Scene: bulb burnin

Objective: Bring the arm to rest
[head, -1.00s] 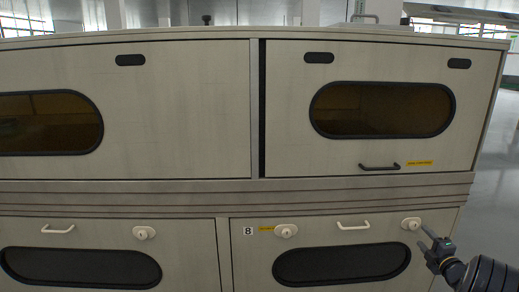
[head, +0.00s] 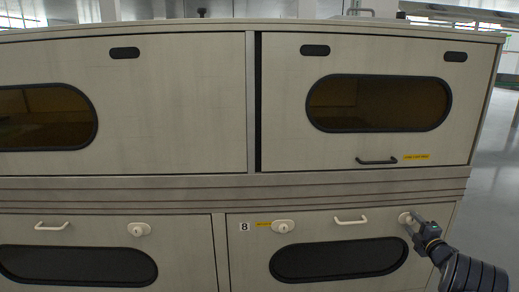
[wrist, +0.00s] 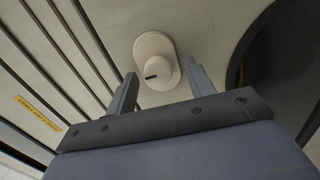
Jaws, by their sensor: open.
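My gripper (head: 414,224) is at the lower right in the head view, at the right-hand cream latch knob (head: 405,218) of the lower right door. In the wrist view my gripper (wrist: 158,88) has its two fingers apart, one on each side of the round knob (wrist: 156,68). The knob has a small dark slot. No held object shows between the fingers. I cannot tell whether the fingers touch the knob. In the head view my arm comes in from the lower right corner.
The lower right door (head: 240,270) has a white handle (head: 350,220), a left knob (head: 283,227) and a dark oval window (head: 338,260). Above is an upper door with a dark handle (head: 376,161). Open floor (head: 490,190) lies to the right.

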